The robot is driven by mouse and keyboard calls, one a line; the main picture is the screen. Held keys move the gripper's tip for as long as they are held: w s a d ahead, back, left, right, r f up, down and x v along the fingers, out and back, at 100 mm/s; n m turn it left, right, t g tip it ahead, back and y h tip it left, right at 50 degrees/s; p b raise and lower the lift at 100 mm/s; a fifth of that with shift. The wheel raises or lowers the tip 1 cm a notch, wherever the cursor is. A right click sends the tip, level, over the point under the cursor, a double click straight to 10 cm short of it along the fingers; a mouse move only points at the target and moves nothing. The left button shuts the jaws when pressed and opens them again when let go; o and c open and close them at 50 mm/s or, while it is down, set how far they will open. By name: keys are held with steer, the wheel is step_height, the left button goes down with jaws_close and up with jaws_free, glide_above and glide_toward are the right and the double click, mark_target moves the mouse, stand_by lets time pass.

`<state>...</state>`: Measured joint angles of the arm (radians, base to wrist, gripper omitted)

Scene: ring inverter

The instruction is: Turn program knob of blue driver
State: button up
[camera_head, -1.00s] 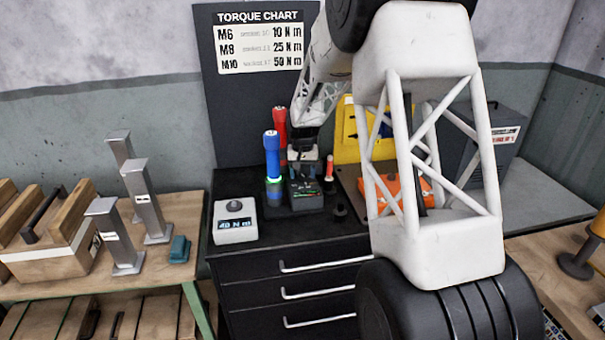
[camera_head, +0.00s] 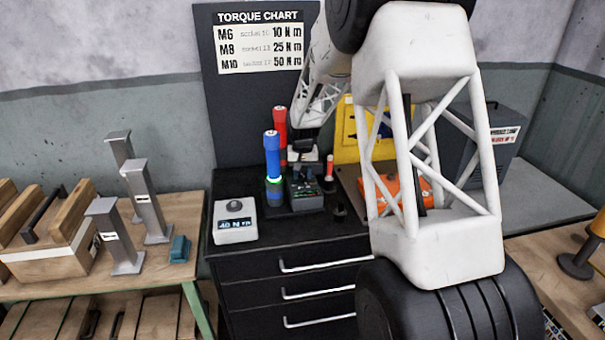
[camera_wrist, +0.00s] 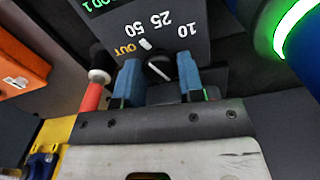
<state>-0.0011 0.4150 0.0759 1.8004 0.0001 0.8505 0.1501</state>
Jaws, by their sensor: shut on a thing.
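The blue driver (camera_head: 272,155) stands upright on the dark cabinet, with a lit green ring around its lower part. The ring also shows at the upper right of the wrist view (camera_wrist: 296,22). Beside the driver is a dark controller box (camera_head: 304,197). In the wrist view its panel (camera_wrist: 110,25) carries the labels OUT, 50, 25 and 10, with green text in the corner. The black program knob (camera_wrist: 159,68) with a white line sits below these labels. My gripper (camera_wrist: 158,80) has its blue fingers shut on the knob, one on each side.
A red driver (camera_head: 280,122) stands behind the blue one. A white unit reading 40 N m (camera_head: 236,222) is at the cabinet's left front. A red-and-white post (camera_wrist: 95,90) is close to my left finger. The torque chart (camera_head: 262,40) hangs behind.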

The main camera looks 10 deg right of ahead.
mark_target(302, 175)
steer(key=n, duration=0.3)
steer(key=shift+n, duration=2.4)
steer(key=o, duration=0.9)
steer(key=shift+r, duration=0.1)
steer(key=shift+r, duration=3.8)
